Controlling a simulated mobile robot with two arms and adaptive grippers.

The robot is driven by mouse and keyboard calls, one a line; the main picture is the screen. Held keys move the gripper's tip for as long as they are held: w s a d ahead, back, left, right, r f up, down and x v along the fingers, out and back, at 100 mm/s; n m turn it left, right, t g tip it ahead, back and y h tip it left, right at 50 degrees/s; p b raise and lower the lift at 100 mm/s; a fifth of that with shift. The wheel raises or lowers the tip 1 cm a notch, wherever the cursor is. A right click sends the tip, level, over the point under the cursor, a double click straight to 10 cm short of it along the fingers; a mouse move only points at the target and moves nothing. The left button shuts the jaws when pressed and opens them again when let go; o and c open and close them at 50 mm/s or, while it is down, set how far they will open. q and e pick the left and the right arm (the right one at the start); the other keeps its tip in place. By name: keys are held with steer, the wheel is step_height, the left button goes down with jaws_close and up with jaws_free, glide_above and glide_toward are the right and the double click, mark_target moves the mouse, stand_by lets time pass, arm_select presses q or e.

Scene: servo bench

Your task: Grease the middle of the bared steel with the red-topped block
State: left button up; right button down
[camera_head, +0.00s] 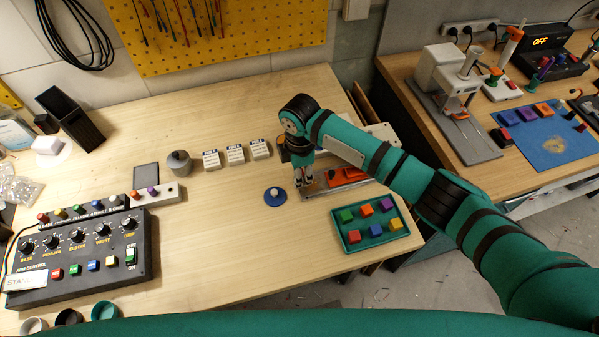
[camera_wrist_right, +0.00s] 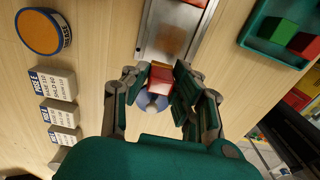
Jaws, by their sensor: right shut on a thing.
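My right gripper (camera_wrist_right: 160,82) is shut on a red-topped block (camera_wrist_right: 160,74), with the block between its fingertips. In the head view my right gripper (camera_head: 304,179) points down at the left end of the steel rail, and the block cannot be made out there. The bared steel (camera_wrist_right: 173,24) has a brownish patch on its middle; in the wrist view the block is just below the patch. In the head view the rail (camera_head: 317,193) is partly behind my arm, with an orange-red part (camera_head: 345,176) on it. My left gripper is not in view.
A blue-and-white knobbed disc (camera_head: 274,197) stands left of the rail. A green tray (camera_head: 343,240) of coloured blocks stands in front. A round blue tin with an orange top (camera_wrist_right: 43,32) and several labelled white blocks (camera_head: 236,154) stand nearby. A control box (camera_head: 82,246) is at left.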

steer(key=r+p, duration=0.2)
steer(key=r, duration=0.1)
steer(key=shift+d, duration=0.2)
steer(key=shift+a+r+p, duration=0.15)
steer(key=shift+r+p, duration=0.4)
steer(key=shift+r, duration=0.05)
steer(key=shift+r+p, duration=0.3)
steer(key=shift+r, duration=0.2)
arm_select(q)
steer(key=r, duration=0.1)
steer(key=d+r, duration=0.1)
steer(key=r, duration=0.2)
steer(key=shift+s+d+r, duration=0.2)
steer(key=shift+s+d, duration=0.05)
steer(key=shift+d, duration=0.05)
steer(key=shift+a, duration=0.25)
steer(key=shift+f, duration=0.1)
arm_select(e)
steer(key=shift+f, duration=0.1)
